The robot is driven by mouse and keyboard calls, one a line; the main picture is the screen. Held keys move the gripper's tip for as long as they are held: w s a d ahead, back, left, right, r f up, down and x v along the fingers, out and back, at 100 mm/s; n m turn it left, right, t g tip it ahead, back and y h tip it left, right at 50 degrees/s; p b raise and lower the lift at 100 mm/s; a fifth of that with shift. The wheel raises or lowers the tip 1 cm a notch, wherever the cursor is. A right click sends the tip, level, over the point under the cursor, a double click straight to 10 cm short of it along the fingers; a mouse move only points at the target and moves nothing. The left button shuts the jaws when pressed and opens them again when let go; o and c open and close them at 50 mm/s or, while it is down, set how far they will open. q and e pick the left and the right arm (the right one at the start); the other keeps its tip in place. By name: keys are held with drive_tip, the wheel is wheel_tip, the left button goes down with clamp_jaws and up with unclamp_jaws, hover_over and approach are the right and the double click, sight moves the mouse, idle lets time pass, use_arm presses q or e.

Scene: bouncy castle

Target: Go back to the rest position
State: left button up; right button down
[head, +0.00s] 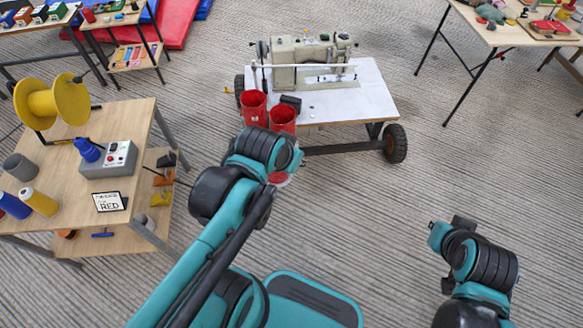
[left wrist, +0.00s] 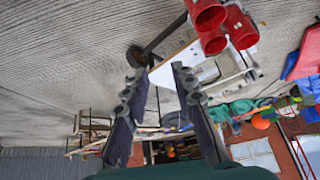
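My left arm reaches in from the bottom of the head view, and its dark wrist joints stand in front of the sewing cart. Its gripper is hidden there. In the left wrist view my left gripper (left wrist: 158,74) has its two dark fingers well apart, with nothing held between them. My right arm is at the lower right of the head view, bent over bare floor. Its gripper is not visible.
A wheeled cart (head: 358,98) carries a sewing machine (head: 300,62); red cups (head: 254,104) hang at its near left corner, close to my left arm. A wooden table (head: 80,160) with a yellow spool (head: 68,101) stands left. The floor (head: 370,210) between my arms is clear.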

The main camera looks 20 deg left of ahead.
use_arm(q)
drive_tip(key=shift+s+d+f+n+t, duration=0.15)
drive_tip(key=shift+s+d+f, duration=0.1)
drive_tip(key=shift+s, duration=0.4)
drive_tip(key=shift+s+d+f+n+t, duration=0.1)
drive_tip(key=shift+s+d+n+t, duration=0.1)
drive_tip(key=shift+s, duration=0.4)
